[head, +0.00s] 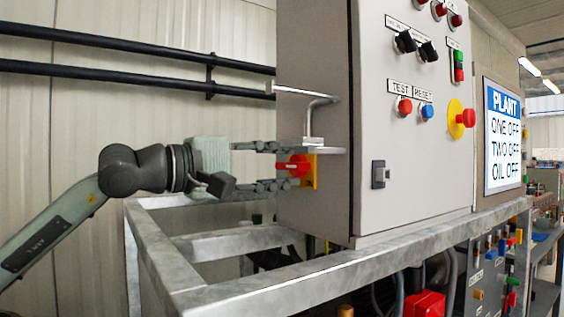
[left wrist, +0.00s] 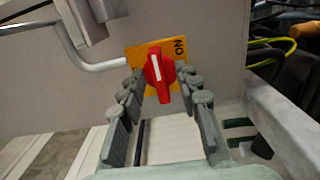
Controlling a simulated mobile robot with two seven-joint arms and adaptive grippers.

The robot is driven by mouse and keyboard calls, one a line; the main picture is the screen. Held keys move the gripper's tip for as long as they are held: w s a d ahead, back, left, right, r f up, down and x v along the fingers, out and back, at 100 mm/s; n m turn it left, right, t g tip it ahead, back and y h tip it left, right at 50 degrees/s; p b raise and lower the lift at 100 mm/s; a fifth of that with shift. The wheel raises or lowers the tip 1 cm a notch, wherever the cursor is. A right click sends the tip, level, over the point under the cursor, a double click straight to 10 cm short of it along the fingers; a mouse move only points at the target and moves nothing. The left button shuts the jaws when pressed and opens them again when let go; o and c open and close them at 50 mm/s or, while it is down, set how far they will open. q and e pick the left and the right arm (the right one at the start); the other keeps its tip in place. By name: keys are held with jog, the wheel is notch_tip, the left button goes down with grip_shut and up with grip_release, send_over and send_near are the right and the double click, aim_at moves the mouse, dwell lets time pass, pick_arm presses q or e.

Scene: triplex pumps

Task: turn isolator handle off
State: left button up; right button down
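The isolator handle (head: 295,166) is a red rotary knob on a yellow plate (head: 312,172), on the left side of the grey control cabinet. In the left wrist view the handle (left wrist: 158,74) carries a white line running nearly up and down. The word ON shows at the upper right of the yellow plate (left wrist: 136,56); other lettering is hidden. My left gripper (head: 280,166) reaches in from the left, its two fingers apart, one above and one below the handle. In the left wrist view the fingers (left wrist: 159,84) flank the handle with gaps visible. My right gripper is not in view.
A bent metal bar (head: 318,104) sticks out of the cabinet (head: 415,150) just above the handle. A grey frame rail (head: 260,287) runs below in front. Dark pipes (head: 130,46) line the wall.

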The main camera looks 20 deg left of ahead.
pick_arm(q)
grip_shut()
dwell(0.3)
jog(key=shift+f+n, duration=0.1)
jog(key=shift+n, duration=0.2)
jog(key=n+b, duration=0.3)
jog(key=n, duration=0.3)
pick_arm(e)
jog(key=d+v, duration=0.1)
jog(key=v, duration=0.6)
pick_arm(q)
jog(key=n+b, duration=0.1)
jog(key=n, duration=0.5)
jog(key=shift+b, duration=0.35)
jog(key=n, duration=0.2)
jog(key=shift+n, duration=1.7)
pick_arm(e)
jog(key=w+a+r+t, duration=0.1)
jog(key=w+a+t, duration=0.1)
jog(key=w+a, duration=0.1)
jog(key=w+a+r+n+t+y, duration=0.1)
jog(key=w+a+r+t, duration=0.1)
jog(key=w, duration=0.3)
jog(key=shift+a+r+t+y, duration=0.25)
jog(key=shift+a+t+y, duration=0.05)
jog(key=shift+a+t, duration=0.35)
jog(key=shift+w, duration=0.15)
